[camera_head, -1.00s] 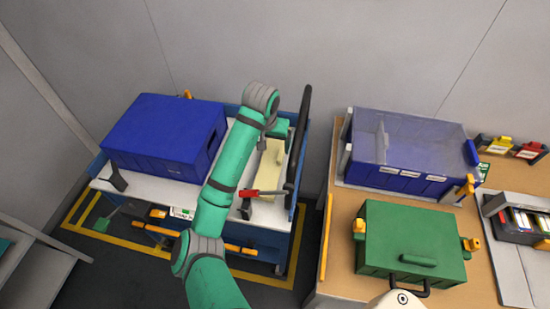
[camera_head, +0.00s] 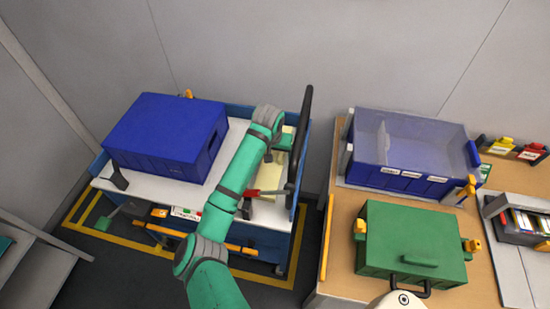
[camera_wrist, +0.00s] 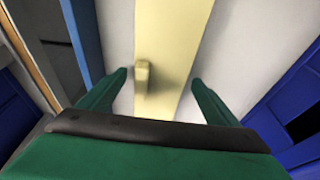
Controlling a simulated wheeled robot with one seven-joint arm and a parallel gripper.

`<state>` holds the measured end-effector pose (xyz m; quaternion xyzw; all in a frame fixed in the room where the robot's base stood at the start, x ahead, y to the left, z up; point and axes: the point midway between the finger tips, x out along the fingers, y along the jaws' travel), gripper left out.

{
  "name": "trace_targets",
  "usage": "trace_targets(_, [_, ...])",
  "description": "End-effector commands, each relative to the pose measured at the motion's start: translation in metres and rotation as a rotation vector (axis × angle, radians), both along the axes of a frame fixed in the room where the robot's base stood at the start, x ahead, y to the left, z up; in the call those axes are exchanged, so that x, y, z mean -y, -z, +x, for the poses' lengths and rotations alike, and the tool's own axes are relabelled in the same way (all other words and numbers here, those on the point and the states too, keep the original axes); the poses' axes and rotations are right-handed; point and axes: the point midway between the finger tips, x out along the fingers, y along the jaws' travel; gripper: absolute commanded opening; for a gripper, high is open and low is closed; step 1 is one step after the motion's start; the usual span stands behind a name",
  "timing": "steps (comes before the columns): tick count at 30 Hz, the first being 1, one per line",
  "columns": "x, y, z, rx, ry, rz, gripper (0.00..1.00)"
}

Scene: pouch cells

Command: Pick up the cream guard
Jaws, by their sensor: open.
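The cream guard (camera_wrist: 178,45) is a long pale-yellow strip with a small raised block, its grip (camera_wrist: 142,76), standing up from its surface. It lies on the white top of the blue cart (camera_head: 257,211). In the head view the guard (camera_head: 270,181) is partly hidden by my arm. My gripper (camera_wrist: 159,82) is open in the wrist view, its two green fingers apart on either side of the guard and the raised block. The fingers hold nothing.
A large blue box (camera_head: 165,137) stands on the cart's left part. A red-handled clamp (camera_head: 262,192) sits close to the guard's near end, and a black upright bar (camera_head: 300,140) rises along the cart's right edge. A wooden table (camera_head: 337,265) at right carries a green case (camera_head: 412,243).

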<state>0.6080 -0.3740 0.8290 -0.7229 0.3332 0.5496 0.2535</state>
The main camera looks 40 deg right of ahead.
Motion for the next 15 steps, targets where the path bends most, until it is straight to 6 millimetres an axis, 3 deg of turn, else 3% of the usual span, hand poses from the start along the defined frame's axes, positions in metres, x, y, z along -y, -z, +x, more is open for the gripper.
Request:
trace_targets(2, [0.0000,-0.0002,0.0000,0.000,0.000,0.000,0.84])
trace_targets(3, [0.0000,-0.0002,0.0000,0.000,0.000,0.000,0.80])
trace_targets(8, [-0.0001,-0.0003,-0.0001,0.000,0.000,0.000,0.41])
trace_targets(15, [-0.0001,-0.0006,0.0000,0.000,0.000,0.000,0.39])
